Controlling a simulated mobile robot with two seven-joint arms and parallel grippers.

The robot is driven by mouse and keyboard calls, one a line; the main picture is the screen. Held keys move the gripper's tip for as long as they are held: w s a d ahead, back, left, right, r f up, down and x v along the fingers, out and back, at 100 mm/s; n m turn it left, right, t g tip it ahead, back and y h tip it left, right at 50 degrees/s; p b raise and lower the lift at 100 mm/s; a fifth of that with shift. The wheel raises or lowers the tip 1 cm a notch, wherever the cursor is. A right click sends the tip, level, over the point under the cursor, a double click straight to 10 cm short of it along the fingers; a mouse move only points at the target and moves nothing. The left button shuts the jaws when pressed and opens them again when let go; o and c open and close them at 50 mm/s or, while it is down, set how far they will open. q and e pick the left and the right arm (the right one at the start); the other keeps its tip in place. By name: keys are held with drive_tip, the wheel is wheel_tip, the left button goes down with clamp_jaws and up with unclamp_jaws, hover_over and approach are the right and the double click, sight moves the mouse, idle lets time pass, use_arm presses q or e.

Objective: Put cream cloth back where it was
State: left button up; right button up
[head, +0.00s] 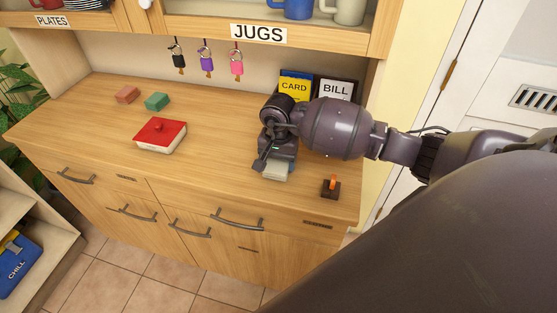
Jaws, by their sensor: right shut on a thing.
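The cream cloth (275,174) is a small pale folded piece near the front right of the wooden counter. My right gripper (275,163) reaches in from the right and is shut on it. The gripper covers the back part of the cloth. I cannot tell whether the cloth touches the counter or is held just above it. My left gripper is not in view.
The CARD (294,86) and BILL (336,89) signs stand behind my arm. Keys hang at the back. The counter's middle is clear.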

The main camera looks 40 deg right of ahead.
sight(278, 160)
drive_tip(key=shift+f, duration=0.15)
drive_tip(key=o, duration=0.9)
drive_tip(key=shift+r, duration=0.25)
wheel_tip(278, 160, up, 12)
drive_tip(key=shift+b, duration=0.35)
drive_tip(key=shift+f, duration=0.1)
